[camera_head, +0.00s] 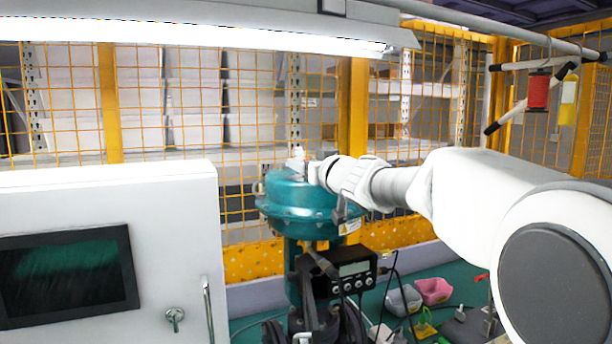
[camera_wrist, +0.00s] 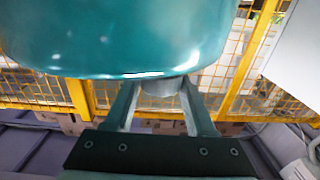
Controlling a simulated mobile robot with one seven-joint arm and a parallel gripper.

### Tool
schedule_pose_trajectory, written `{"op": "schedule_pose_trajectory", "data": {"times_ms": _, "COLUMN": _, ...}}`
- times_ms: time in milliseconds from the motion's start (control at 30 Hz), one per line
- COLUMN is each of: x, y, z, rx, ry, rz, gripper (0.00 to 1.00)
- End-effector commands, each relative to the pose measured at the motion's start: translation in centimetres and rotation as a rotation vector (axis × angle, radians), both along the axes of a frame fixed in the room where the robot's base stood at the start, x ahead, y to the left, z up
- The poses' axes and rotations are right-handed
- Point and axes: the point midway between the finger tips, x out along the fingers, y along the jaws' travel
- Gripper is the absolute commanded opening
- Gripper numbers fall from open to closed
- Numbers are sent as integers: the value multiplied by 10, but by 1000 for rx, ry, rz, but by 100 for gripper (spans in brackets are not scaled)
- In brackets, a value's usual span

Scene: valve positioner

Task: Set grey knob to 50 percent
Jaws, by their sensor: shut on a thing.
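The teal valve actuator (camera_head: 300,200) stands in the middle of the head view, with its rounded housing on top. The same teal housing (camera_wrist: 130,35) fills the upper part of the wrist view. The grey knob (camera_wrist: 162,87) is a short cylinder at the edge of the housing in the wrist view. My gripper (camera_wrist: 160,100) has one finger on each side of the knob and is shut on it. In the head view my gripper (camera_head: 312,172) is at the top of the housing; its fingertips are small there. No scale or mark on the knob can be read.
A black positioner box (camera_head: 352,274) with a display and buttons is mounted below the housing. A white cabinet (camera_head: 110,190) with a dark screen stands at left. A yellow mesh fence (camera_head: 230,110) runs behind. Pink and grey bins (camera_head: 433,291) lie on the green surface at right.

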Motion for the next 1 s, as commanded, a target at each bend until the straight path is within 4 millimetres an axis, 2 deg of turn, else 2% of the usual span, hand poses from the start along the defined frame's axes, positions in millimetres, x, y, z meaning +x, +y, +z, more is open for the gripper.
{"op": "schedule_pose_trajectory", "data": {"times_ms": 33, "x": 0, "y": 1, "z": -5, "rx": 1, "ry": -2, "rz": -15, "gripper": 0}}
{"op": "schedule_pose_trajectory", "data": {"times_ms": 1000, "x": 0, "y": 3, "z": -6, "rx": -1, "ry": -1, "rz": -248, "gripper": 0}}
